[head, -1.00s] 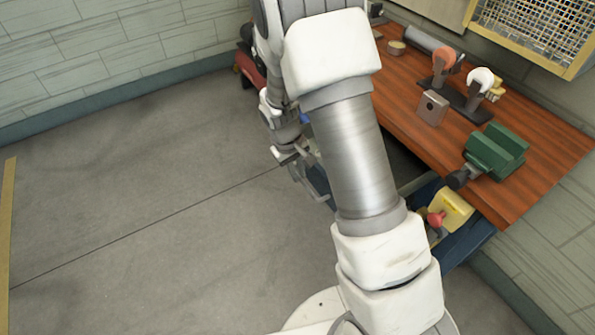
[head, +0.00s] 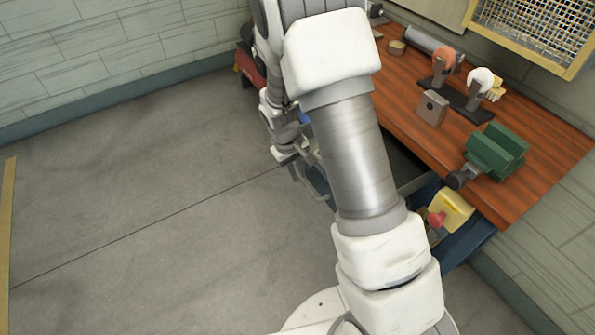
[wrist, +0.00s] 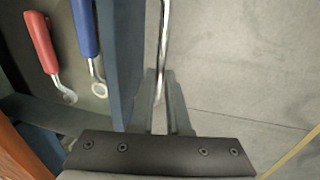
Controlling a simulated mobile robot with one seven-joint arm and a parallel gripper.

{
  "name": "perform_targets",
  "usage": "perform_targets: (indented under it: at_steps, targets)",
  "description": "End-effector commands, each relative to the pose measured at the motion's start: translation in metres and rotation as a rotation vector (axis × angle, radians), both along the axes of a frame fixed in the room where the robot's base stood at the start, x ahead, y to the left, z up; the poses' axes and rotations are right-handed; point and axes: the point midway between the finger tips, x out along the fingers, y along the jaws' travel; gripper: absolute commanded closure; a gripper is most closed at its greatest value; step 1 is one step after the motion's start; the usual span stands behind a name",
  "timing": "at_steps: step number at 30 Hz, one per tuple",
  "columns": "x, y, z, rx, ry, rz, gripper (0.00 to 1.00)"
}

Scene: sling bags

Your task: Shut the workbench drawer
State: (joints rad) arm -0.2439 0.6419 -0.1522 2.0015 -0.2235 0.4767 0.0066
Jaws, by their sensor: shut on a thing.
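The workbench drawer stands open, and its blue front (wrist: 118,60) runs down the wrist view. Its metal bar handle (wrist: 163,50) stands off the front, beside it. My gripper (wrist: 164,88) is shut on this handle, with the bar between its two fingers. In the head view my gripper (head: 296,168) is low at the open drawer, partly hidden by my arm. A red-handled tool (wrist: 41,42) and a blue-handled tool (wrist: 85,28) lie inside the drawer.
The wooden workbench top (head: 540,185) carries a green vise (head: 497,152), a grey block (head: 432,108) and other tools. A yellow object with a red knob (head: 452,210) is at its near end. The grey floor (head: 150,220) at left is clear.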

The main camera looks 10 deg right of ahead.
Motion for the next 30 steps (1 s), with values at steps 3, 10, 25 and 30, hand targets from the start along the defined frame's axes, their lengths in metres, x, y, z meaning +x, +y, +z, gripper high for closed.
perform_targets:
  at_steps: [3,10,25,30]
  targets:
    - [0.000,0.000,0.000,0.000,-0.001,0.000,1.00]
    - [0.005,-0.014,0.000,-0.001,-0.001,-0.003,1.00]
    - [0.040,-0.125,0.001,0.000,-0.003,-0.008,1.00]
    - [0.052,-0.163,0.000,0.000,-0.002,-0.006,1.00]
